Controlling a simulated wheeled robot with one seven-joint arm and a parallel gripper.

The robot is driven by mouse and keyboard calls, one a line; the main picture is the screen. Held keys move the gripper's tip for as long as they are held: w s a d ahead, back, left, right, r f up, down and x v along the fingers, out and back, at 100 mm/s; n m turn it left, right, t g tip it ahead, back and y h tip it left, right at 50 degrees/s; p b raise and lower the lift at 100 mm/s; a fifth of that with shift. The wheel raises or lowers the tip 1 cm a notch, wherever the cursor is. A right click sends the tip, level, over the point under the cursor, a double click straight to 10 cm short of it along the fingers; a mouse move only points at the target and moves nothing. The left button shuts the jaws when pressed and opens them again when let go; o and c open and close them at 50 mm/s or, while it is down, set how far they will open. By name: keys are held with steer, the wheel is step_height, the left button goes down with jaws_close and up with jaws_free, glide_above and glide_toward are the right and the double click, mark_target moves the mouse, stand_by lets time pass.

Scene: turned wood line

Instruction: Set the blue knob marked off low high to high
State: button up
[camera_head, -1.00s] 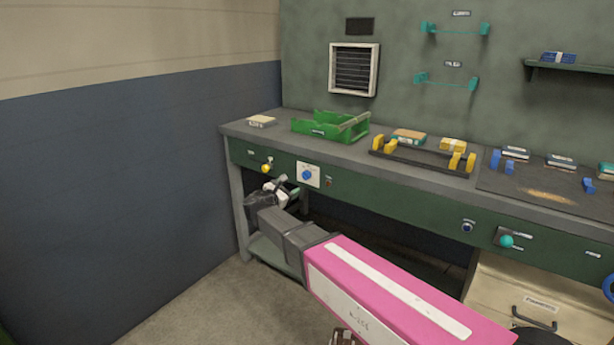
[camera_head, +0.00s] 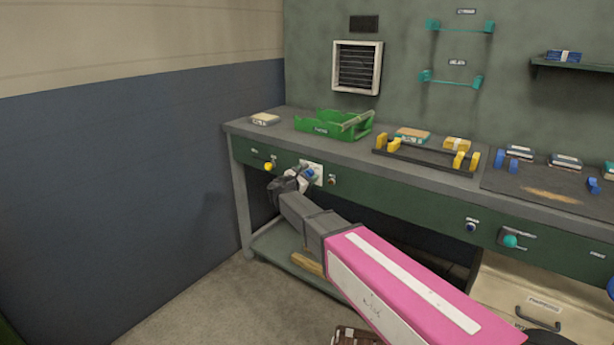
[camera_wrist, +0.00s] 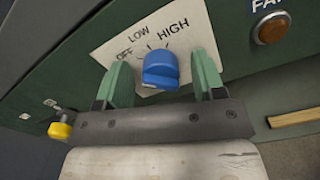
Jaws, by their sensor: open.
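The blue knob (camera_wrist: 161,69) sits on a white plate (camera_wrist: 110,50) marked OFF, LOW and HIGH in the wrist view. Its exact pointer direction is hard to tell. My gripper (camera_wrist: 163,80) is open, with one green finger on each side of the knob; I cannot tell whether either finger touches it. In the head view the knob (camera_head: 309,173) shows small at the bench's front panel, with my gripper (camera_head: 302,176) right in front, partly hiding the plate.
A yellow knob (camera_wrist: 60,130) is left of the plate and an amber button (camera_wrist: 271,28) right of it. A green tray (camera_head: 325,127) stands on the bench top above. The bench's lower shelf (camera_head: 280,250) lies below my arm.

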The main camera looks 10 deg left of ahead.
steer(key=c, duration=0.9)
steer(key=shift+m, duration=0.3)
steer(key=m, duration=0.3)
steer(key=shift+d+m, duration=0.1)
steer(key=shift+m, duration=0.2)
steer(key=m, duration=0.4)
steer(key=shift+f+m, duration=0.1)
steer(key=shift+m, duration=0.2)
steer(key=m, duration=0.4)
steer(key=shift+f+m, duration=0.15)
steer(key=shift+m, duration=2.35)
steer(key=shift+s, duration=0.1)
